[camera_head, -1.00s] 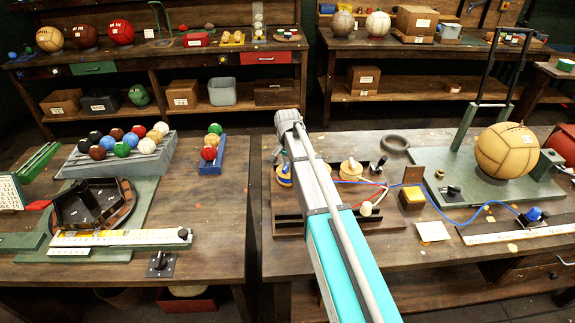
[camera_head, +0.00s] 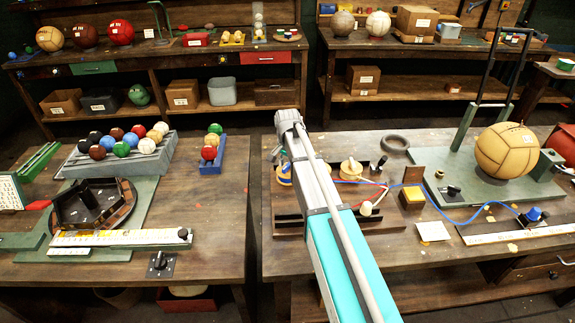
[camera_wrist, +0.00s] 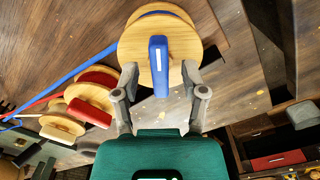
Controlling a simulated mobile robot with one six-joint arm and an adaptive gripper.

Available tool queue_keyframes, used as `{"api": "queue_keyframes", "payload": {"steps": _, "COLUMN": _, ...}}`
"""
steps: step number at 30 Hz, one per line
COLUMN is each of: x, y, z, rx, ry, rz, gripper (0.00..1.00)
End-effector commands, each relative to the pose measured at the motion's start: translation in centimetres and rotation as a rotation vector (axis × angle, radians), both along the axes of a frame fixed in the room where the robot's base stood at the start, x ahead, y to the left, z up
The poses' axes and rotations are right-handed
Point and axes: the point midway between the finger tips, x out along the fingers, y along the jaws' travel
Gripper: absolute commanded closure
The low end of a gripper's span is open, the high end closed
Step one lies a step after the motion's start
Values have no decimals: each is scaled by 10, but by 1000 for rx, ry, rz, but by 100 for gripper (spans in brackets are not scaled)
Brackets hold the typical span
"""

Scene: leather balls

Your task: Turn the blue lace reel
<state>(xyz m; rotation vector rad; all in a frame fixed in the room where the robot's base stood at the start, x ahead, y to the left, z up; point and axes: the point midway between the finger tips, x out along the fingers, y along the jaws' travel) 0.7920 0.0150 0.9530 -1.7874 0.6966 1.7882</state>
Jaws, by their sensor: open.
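The blue lace reel (camera_wrist: 135,42) is a round wooden spool with blue lace and an upright blue handle (camera_wrist: 158,68). It fills the upper middle of the wrist view. In the head view the blue lace reel (camera_head: 284,174) is partly hidden behind my arm. My gripper (camera_wrist: 159,72) is open, with one finger on each side of the blue handle. Gaps show between the handle and both fingers, and I cannot tell whether either touches the reel's disc. A red-handled reel (camera_wrist: 84,92) and a pale-handled reel (camera_wrist: 62,121) stand to the left.
Blue and red laces run left from the reels in the wrist view. In the head view, a tan ball (camera_head: 506,150) sits on a green stand at the right, near a yellow block (camera_head: 412,198) and a dark ring (camera_head: 395,143). The left bench (camera_head: 215,235) has bare wood at its right.

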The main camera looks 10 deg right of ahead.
Motion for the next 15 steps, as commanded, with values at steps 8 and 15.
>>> {"api": "queue_keyframes", "payload": {"steps": 8, "x": 0, "y": 0, "z": 0, "rx": 0, "ry": 0, "rz": 8, "gripper": 44}}
{"api": "queue_keyframes", "payload": {"steps": 15, "x": 0, "y": 0, "z": 0, "rx": 0, "ry": 0, "rz": 72, "gripper": 44}}
